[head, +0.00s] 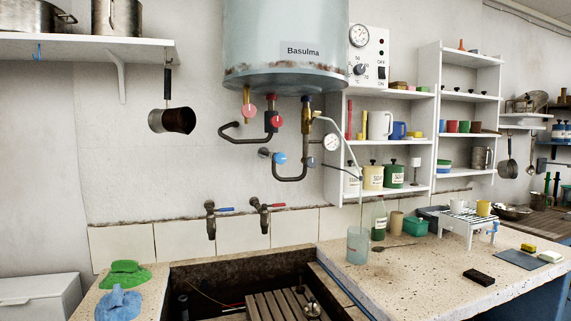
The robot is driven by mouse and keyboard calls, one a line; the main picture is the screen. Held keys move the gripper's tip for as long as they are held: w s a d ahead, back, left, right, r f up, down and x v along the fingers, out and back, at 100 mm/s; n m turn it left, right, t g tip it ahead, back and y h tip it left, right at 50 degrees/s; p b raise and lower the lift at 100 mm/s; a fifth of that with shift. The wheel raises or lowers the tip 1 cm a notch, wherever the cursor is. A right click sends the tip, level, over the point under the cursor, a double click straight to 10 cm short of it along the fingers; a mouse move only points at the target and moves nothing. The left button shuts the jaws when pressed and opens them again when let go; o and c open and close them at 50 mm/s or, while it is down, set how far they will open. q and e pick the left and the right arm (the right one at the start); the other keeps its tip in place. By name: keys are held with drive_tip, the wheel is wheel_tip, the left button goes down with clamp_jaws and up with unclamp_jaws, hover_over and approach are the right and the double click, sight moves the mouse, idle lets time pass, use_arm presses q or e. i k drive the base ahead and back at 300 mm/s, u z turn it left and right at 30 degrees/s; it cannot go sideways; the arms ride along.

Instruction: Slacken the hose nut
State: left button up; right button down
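A boiler (287,45) marked "Basulma" hangs on the wall with a rusty lower rim. A brass fitting (307,112) comes down from its underside at the right. A thin pale hose (341,138) leaves the side of this fitting, curves right and runs down towards a clear pale blue container (357,247) on the counter. A small fitting joins hose and brass; it is too small to tell for certain whether it is the hose nut, or how tight it is. Neither of my grippers is in view.
Two taps (210,219) (260,215) stand over the sunken trough (240,262). The stone counter (420,283) holds a green bottle (379,219), a white rack (468,220) and a black block (479,277).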

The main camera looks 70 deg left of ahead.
sight(312, 162)
drive_tip(key=u, duration=1.15)
